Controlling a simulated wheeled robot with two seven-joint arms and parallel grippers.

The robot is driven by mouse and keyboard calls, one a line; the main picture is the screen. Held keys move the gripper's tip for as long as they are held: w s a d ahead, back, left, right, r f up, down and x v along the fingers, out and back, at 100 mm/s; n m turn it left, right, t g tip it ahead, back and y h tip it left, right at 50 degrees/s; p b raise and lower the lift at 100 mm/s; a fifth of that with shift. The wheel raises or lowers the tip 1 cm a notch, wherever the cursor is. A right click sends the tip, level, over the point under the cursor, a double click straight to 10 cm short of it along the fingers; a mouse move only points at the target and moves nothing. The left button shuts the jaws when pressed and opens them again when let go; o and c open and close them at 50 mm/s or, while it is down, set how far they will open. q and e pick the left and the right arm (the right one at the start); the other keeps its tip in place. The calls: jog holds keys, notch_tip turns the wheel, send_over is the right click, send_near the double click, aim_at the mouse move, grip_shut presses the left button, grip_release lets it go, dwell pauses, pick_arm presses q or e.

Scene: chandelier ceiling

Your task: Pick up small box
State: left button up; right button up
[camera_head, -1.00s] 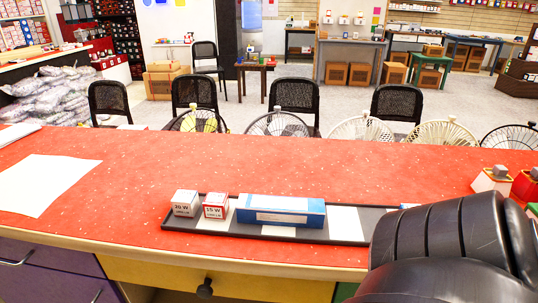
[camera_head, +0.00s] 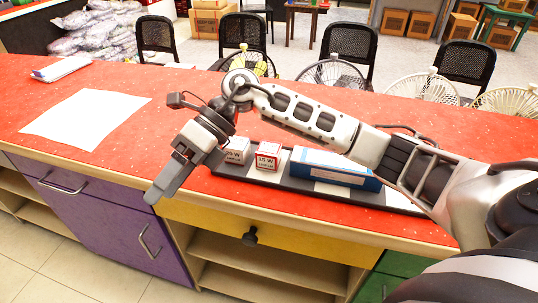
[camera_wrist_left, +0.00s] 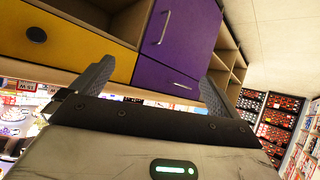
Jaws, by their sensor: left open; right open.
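Two small white-and-red boxes stand side by side on a long dark tray (camera_head: 288,181) on the red counter. The left box (camera_head: 238,150) and the right box (camera_head: 268,157), marked 15 W, are both upright.
A white sheet (camera_head: 86,116) lies on the counter at left. Chairs and wire fans stand behind the counter. Purple and yellow drawer fronts (camera_head: 110,215) face me.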

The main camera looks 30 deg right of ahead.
jog(key=w+d+r+t+h, duration=0.1)
jog(key=w+d+h, duration=0.25)
jog(key=d, duration=0.25)
jog(key=w+d+r+t+h, duration=0.1)
jog(key=w+d+h, duration=0.1)
jog(key=d+h, duration=0.35)
notch_tip(320, 180, up, 5)
jog(key=m+h, duration=0.1)
jog(key=h, duration=0.1)
send_over(269, 147)
jog(key=shift+h, duration=0.3)
jog(key=f, duration=0.6)
jog(key=f+b, duration=0.1)
jog(key=f, duration=0.2)
jog(key=shift+d, duration=0.25)
jog(key=shift+a+f, duration=0.15)
jog(key=shift+f, duration=1.4)
jog(key=shift+a+f, duration=0.1)
jog(key=shift+f, duration=1.4)
jog(key=c, duration=1.1)
